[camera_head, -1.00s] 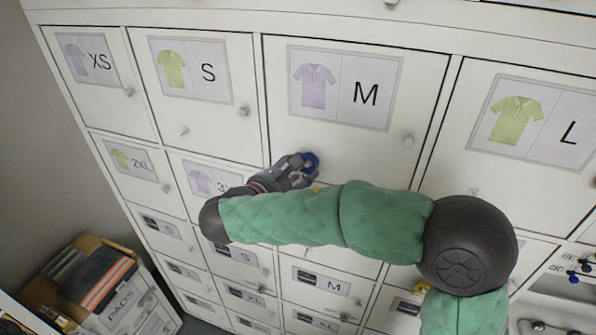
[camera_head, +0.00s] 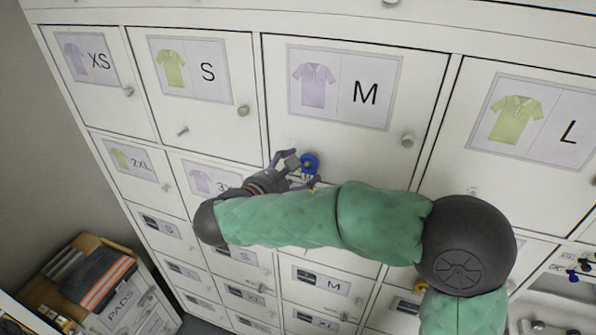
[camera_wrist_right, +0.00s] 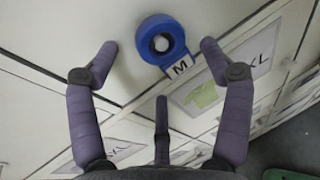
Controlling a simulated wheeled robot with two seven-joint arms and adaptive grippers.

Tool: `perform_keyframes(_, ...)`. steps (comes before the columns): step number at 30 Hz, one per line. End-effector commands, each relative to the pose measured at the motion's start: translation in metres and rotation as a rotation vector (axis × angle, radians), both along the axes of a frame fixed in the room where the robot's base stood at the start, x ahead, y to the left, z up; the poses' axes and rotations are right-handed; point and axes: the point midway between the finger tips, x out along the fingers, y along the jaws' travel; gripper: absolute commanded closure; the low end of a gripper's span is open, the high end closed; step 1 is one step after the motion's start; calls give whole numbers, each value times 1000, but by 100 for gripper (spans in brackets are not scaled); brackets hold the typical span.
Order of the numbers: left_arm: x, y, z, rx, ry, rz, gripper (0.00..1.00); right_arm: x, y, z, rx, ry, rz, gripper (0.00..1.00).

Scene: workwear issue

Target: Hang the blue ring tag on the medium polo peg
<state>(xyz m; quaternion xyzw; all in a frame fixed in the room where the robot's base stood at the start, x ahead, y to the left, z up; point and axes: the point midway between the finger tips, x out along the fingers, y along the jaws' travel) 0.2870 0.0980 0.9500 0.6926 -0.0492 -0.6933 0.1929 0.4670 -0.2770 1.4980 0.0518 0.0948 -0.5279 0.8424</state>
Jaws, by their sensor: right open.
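The blue ring tag (camera_head: 309,161) is at the lower part of the white door with the lilac polo picture and the letter M (camera_head: 345,88). In the right wrist view the ring (camera_wrist_right: 147,38) sits around a pale peg (camera_wrist_right: 161,43), whose end shows in its hole. Its label marked M (camera_wrist_right: 180,66) hangs from the ring. My right gripper (camera_head: 297,171) is open just left of the tag. In the wrist view its fingers stand apart on both sides of the ring, with no visible contact. My left gripper is not in view.
The M door's round knob (camera_head: 407,139) is right of the tag. The S door (camera_head: 205,125) and L door (camera_head: 500,185) are on either side. Smaller labelled doors lie below. A box marked PADS (camera_head: 125,305) stands at lower left. My right arm covers doors below the tag.

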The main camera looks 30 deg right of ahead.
Motion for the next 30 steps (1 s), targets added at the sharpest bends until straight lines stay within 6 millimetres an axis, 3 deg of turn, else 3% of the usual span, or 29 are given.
perform_keyframes(15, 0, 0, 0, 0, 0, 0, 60, -39, 82, 19, 0, 0, 3, 20)
perform_keyframes(26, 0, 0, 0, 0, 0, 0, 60, -47, 97, 22, 1, 3, 0, 20)
perform_keyframes(30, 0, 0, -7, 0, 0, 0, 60, -41, 98, -5, 33, 35, 7, 20)
